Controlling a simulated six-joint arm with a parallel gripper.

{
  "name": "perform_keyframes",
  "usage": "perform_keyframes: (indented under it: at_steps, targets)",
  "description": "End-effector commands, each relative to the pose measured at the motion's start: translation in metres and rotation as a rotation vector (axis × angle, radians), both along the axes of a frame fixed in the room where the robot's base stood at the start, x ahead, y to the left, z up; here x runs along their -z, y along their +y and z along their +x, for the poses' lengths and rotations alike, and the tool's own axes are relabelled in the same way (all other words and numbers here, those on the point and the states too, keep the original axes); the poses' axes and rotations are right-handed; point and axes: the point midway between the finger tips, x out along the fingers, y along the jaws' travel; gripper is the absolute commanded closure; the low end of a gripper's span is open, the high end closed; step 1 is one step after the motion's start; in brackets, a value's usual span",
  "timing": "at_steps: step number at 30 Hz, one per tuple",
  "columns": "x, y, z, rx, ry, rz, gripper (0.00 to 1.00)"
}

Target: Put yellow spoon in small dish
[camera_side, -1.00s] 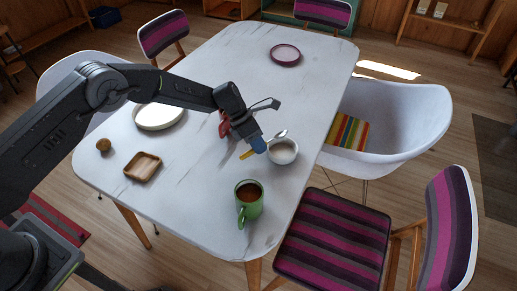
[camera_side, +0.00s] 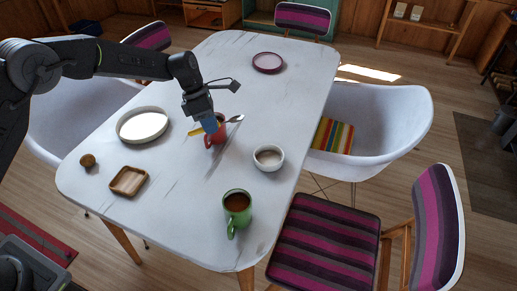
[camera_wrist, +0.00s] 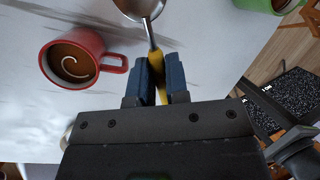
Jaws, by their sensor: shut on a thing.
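My gripper (camera_side: 209,123) is shut on the yellow spoon (camera_side: 196,131) and holds it above the table, by the red mug. In the wrist view the spoon's yellow handle (camera_wrist: 153,50) is between my blue fingertips (camera_wrist: 159,75), with its metal bowl pointing to the top edge. In the side view the metal bowl (camera_side: 236,119) points right. A small square wooden dish (camera_side: 128,181) lies empty at the table's left, to the left of and nearer than my gripper. A small round white bowl (camera_side: 268,158) with pale contents stands to the right of my gripper.
The red mug (camera_side: 214,138) stands partly hidden below my gripper; its dark drink shows in the wrist view (camera_wrist: 72,62). A green mug (camera_side: 237,208), a white plate (camera_side: 142,125), a brown ball (camera_side: 88,160) and a purple plate (camera_side: 268,63) are on the table.

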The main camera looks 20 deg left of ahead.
Motion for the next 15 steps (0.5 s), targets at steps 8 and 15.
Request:
perform_keyframes:
  at_steps: [8,15]
  targets:
    - [-0.017,-0.02,0.011,0.17,-0.113,0.248,1.0]
    - [-0.007,-0.044,0.016,0.2,-0.138,0.299,1.0]
